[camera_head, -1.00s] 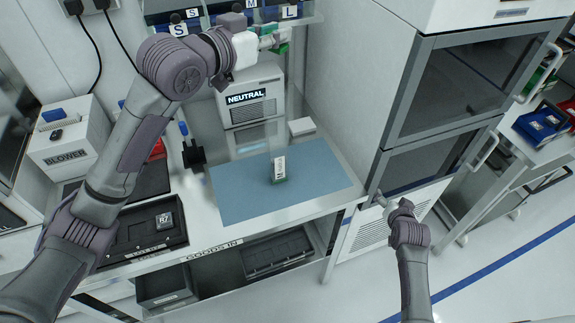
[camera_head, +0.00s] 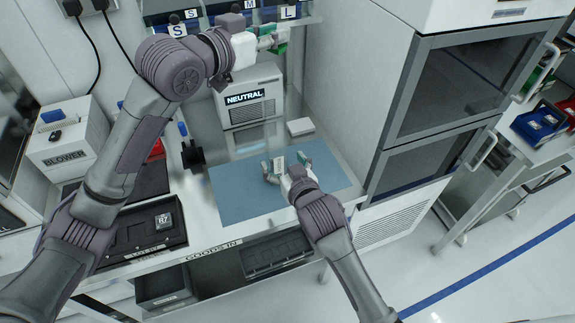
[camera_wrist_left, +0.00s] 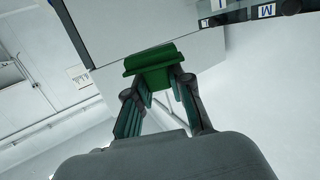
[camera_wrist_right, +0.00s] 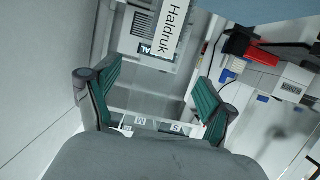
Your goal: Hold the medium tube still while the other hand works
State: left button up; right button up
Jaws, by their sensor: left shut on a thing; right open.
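My left gripper (camera_head: 272,38) is up at the labelled shelf. It is shut on a green piece (camera_wrist_left: 152,66), whose flanged end shows between the fingertips in the left wrist view. I cannot tell whether this is the end of the medium tube; no tube body is clear.
The shelf (camera_head: 215,15) carries S, M and L labels. A NEUTRAL unit (camera_head: 249,100) stands behind the mat, with a small white box (camera_head: 301,127) beside it. A black tray (camera_head: 145,232) lies left of the mat; a tall cabinet (camera_head: 345,80) stands right.

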aim_at(279, 155)
pick_arm(q)
jog(key=shift+w, duration=0.1)
pick_arm(e)
jog(key=x, duration=0.6)
jog(key=shift+d, duration=0.1)
